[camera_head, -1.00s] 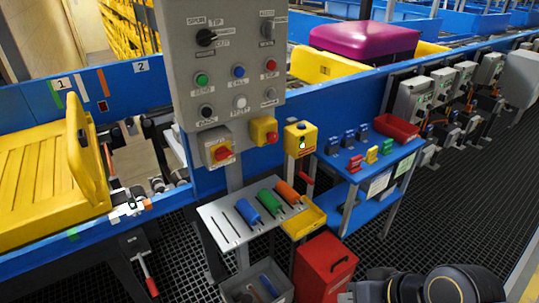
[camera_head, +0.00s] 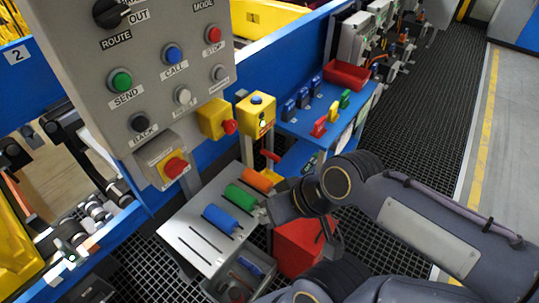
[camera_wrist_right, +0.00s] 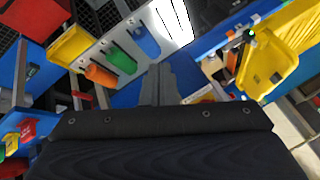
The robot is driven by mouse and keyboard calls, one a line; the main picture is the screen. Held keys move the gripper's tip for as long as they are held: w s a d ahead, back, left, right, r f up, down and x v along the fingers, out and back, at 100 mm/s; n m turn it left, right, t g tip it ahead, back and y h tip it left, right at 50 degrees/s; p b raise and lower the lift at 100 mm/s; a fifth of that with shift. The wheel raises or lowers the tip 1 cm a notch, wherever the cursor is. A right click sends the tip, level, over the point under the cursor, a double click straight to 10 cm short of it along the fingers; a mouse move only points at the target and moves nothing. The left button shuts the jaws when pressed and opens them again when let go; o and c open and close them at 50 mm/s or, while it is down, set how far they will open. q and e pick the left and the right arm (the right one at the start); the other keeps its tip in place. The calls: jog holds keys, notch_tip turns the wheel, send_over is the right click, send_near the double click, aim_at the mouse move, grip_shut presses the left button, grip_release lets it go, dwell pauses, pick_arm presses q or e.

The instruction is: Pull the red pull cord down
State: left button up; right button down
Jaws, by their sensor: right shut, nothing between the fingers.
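The red pull cord's handle (camera_head: 271,156) appears to be the short red grip hanging tilted below a small yellow box (camera_head: 257,115), right of the grey control panel. The cord itself is too small to make out. My right gripper (camera_head: 262,211) is shut and empty. In the head view it lies below the red handle, beside the slotted shelf, apart from the handle. My left gripper is not in view.
The slotted shelf (camera_head: 184,243) carries blue, green and orange grips close to my right gripper. A red box (camera_head: 296,246) stands below my wrist. The grey panel (camera_head: 130,68) with buttons and a blue side table (camera_head: 303,122) with levers stand nearby. The grating floor at right is clear.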

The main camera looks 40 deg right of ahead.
jog(key=w+d+f+m+t, duration=0.1)
jog(key=w+d+m, duration=0.15)
jog(key=w, duration=0.55)
jog(key=w+d+f+m+t, duration=0.1)
jog(key=w+d+f, duration=0.15)
jog(key=w, duration=0.55)
jog(key=w+d+f+m+h, duration=0.1)
jog(key=w+d+f+h, duration=0.3)
jog(key=d+f, duration=0.3)
jog(key=w+d+f+g+h+p, duration=0.1)
jog(key=w+d+f+h, duration=0.3)
jog(key=d+f, duration=0.2)
jog(key=d, duration=0.2)
jog(key=shift+w+d+f+m, duration=0.25)
jog(key=shift+d+f+m, duration=0.05)
jog(key=shift+f+m, duration=0.05)
